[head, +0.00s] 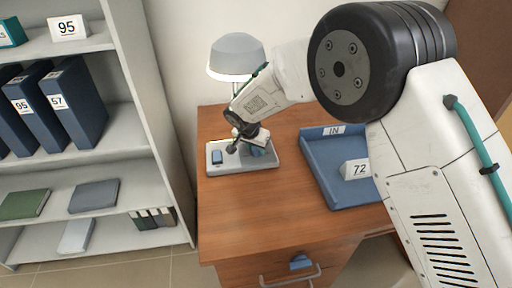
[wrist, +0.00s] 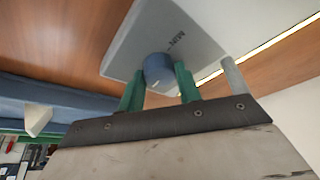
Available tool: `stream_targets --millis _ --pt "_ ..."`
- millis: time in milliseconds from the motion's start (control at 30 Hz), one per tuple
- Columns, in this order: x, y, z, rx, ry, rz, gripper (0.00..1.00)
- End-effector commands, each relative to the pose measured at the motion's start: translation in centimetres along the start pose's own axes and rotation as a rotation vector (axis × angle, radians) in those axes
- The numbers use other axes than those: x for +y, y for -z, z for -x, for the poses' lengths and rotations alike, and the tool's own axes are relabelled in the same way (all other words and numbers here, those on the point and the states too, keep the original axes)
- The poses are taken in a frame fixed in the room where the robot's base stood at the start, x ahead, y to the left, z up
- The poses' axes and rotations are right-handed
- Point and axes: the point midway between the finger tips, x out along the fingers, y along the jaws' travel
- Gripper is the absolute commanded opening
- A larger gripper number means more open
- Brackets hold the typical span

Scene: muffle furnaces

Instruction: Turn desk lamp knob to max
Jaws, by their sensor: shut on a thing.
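The desk lamp (head: 237,55) has a pale grey shade and stands at the back left of the wooden desk. Its flat grey base (head: 242,168) also fills the top of the wrist view (wrist: 125,60), with the printed word MIN. A round blue knob (wrist: 158,68) rises from the base and carries a small white mark near its lower edge. My gripper (wrist: 160,82) is shut on the knob, with one green finger on either side. In the head view my gripper (head: 245,143) is over the right part of the base and partly hides the knob.
A blue IN tray (head: 317,170) with a block marked 72 (head: 356,169) stands right of the lamp, partly hidden by my arm. A shelf unit (head: 140,90) stands left. The desk's front is clear.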

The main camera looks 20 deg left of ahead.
Motion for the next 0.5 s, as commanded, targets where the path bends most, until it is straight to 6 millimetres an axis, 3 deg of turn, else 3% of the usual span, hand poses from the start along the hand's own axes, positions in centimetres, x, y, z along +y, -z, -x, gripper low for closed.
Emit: stream_targets --millis 200,233,300,500 --pt "0.10 -0.01 -0.06 -0.001 -0.002 0.000 0.11" --pt "0.10 -0.01 -0.06 -0.001 -0.002 0.000 0.37" --pt "0.09 -0.01 -0.06 -0.001 -0.002 0.000 0.56" --pt "0.05 -0.02 -0.03 -0.001 -0.001 0.000 0.56"
